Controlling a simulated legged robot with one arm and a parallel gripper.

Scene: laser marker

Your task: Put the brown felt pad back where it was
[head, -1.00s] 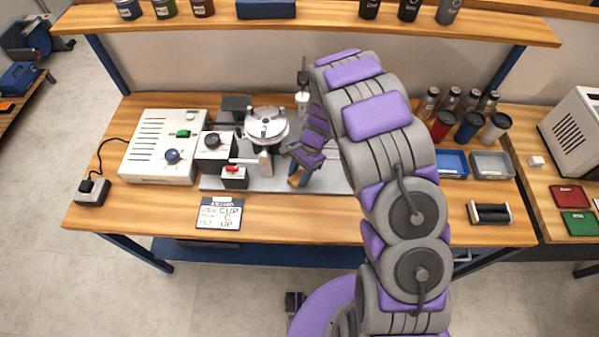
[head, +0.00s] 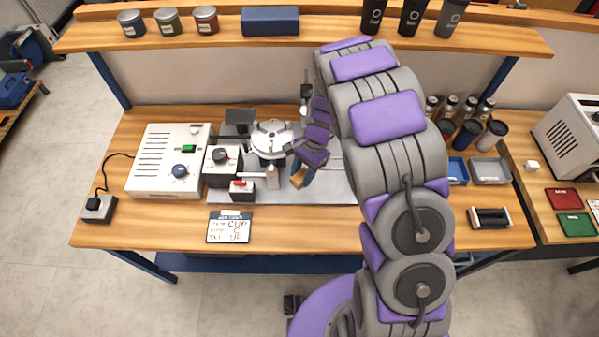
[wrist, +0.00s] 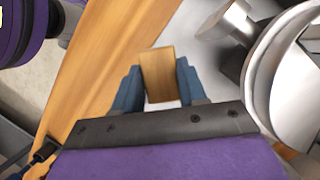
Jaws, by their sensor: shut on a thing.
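The brown felt pad (wrist: 158,72) is a small flat brown block between the two blue fingers of my gripper (wrist: 157,80) in the wrist view. My gripper is shut on it. In the head view my gripper (head: 303,177) hangs above the grey base plate (head: 325,192), to the right of and in front of the round silver chuck (head: 271,139). The pad shows as a small brown patch (head: 298,183) at its tip. The chuck also fills the right side of the wrist view (wrist: 290,80). Where the pad belongs cannot be made out.
A white control box (head: 165,170), a black-and-white knob unit (head: 221,160) and a red-switch box (head: 241,189) stand left of the chuck. A label card (head: 230,226) lies in front. Blue (head: 457,170) and grey (head: 490,170) trays are at right. The front bench strip is mostly clear.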

